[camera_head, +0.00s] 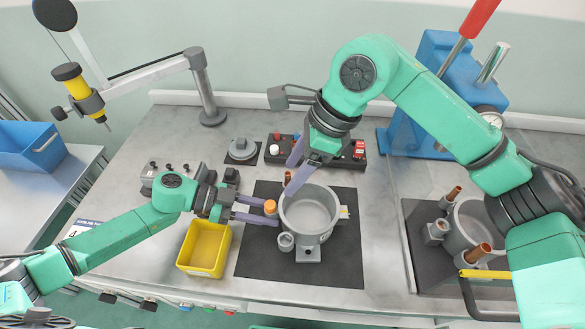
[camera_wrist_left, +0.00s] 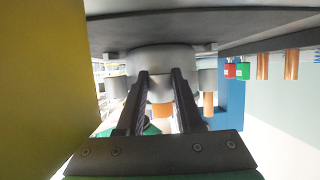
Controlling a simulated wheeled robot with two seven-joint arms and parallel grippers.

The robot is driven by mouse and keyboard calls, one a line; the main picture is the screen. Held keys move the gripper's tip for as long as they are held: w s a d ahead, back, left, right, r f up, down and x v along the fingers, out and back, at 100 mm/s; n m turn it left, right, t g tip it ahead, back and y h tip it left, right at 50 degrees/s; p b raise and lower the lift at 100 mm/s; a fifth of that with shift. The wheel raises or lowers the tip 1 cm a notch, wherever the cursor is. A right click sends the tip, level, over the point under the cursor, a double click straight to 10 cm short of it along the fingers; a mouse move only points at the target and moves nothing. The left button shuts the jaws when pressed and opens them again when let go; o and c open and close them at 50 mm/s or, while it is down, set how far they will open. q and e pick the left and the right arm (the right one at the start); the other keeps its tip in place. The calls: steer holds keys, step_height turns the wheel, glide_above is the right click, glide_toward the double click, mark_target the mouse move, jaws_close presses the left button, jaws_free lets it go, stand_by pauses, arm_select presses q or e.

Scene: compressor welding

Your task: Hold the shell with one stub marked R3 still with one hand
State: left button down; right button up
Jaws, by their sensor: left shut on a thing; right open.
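A grey open-topped shell (camera_head: 306,214) stands on the dark mat near the middle of the bench. A small tag shows on its right side, too small to read. My left gripper (camera_head: 272,213) is beside the shell's left side, shut on a grey fitting with an orange top (camera_head: 270,206). In the left wrist view the fitting (camera_wrist_left: 160,88) sits between both fingers, orange end downward in the picture. My right gripper (camera_head: 288,179) is open at the shell's far left rim, its fingers near an upright copper stub (camera_head: 287,178). Whether they touch it I cannot tell.
A yellow bin (camera_head: 204,248) stands left of the mat (camera_head: 258,262). A second shell (camera_head: 468,222) with copper stubs is on the right mat. Behind the shell is a control box with buttons (camera_head: 360,149).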

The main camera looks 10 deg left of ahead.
mark_target(270, 204)
steer(key=x, duration=1.1)
steer(key=shift+a+f, duration=0.25)
steer(key=shift+f, duration=0.1)
jaws_close()
jaws_free()
